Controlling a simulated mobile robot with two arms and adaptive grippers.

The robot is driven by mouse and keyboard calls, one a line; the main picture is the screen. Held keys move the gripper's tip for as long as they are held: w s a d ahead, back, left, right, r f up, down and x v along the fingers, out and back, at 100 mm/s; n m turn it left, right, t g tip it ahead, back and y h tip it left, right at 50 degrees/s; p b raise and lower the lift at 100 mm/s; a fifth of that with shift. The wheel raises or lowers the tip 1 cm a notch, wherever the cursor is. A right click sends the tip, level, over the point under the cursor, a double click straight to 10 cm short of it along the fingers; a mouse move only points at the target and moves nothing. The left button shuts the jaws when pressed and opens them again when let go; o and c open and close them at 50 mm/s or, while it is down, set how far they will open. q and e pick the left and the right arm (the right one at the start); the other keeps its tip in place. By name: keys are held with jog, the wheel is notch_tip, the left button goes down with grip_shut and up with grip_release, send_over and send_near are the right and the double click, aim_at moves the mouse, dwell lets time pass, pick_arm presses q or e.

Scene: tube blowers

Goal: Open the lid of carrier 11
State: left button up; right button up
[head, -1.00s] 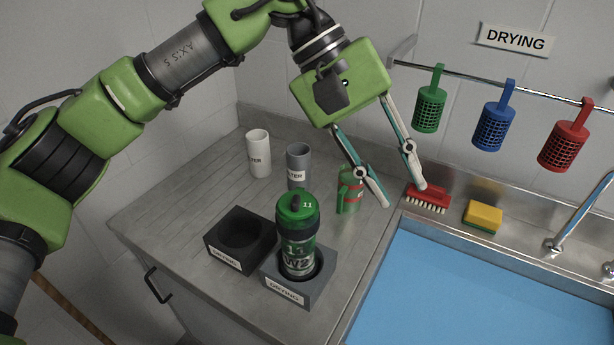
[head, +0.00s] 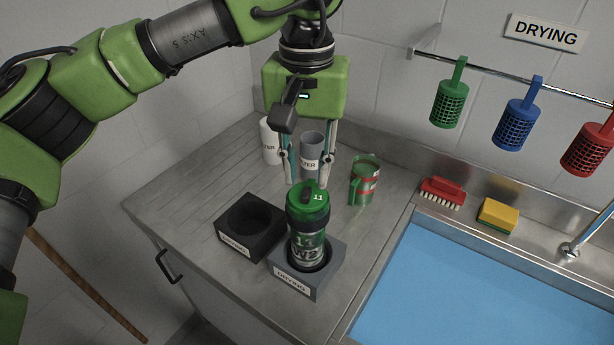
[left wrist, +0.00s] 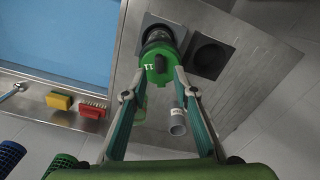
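Carrier 11 (head: 308,222) is a clear cylinder with a green lid (head: 302,190) marked 11 and a dark collar. It stands upright in the right, grey holder block (head: 326,280), whose label is hard to read. My left gripper (head: 308,180) points down just behind and above the lid, with its two fingers apart. In the left wrist view the green lid (left wrist: 160,88) lies between and just beyond the open fingertips (left wrist: 159,72). I cannot tell whether a finger touches it. My right gripper is in neither view.
An empty black holder block (head: 250,228) is beside the carrier on the left. A white cup (head: 270,142), a grey cup (head: 312,145) and a green mug (head: 364,182) stand behind. The blue-bottomed sink (head: 480,285), a red brush (head: 442,192) and a sponge (head: 497,215) are to the right.

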aim_at(308, 189)
pick_arm(q)
jog(key=shift+f, duration=1.55)
jog(key=shift+c, duration=0.2)
grip_shut()
jog(key=shift+d, duration=0.1)
